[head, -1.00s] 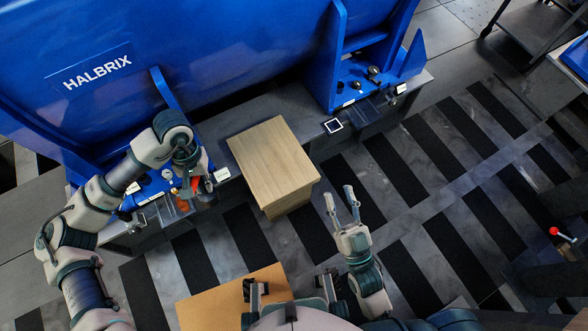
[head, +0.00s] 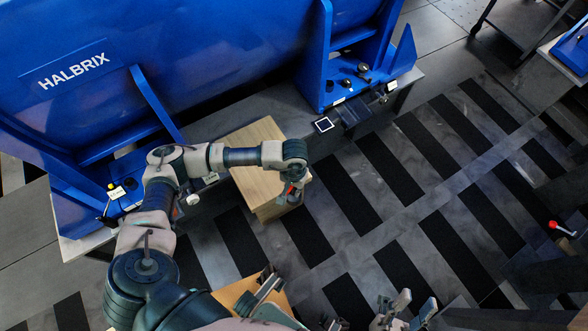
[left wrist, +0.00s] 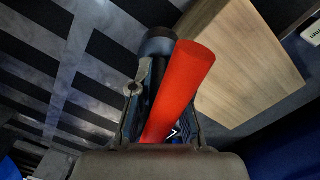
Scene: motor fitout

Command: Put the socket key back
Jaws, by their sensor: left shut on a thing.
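My left gripper (head: 290,192) is in front of the wooden box's near right edge in the head view. It is shut on the socket key, which has a thick red bar (left wrist: 183,90) and a dark shaft with a grey round end (left wrist: 158,42) in the left wrist view. In the head view only a small red part of the key shows, and the gripper hides the rest. I cannot tell whether the key touches the box. My right gripper (head: 416,306) is at the bottom edge, its fingers apart and empty.
The wooden box (head: 255,142) stands against the grey plinth and also fills the upper right of the left wrist view (left wrist: 245,70). The blue motor (head: 190,60) rises behind it, with blue feet at both sides.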

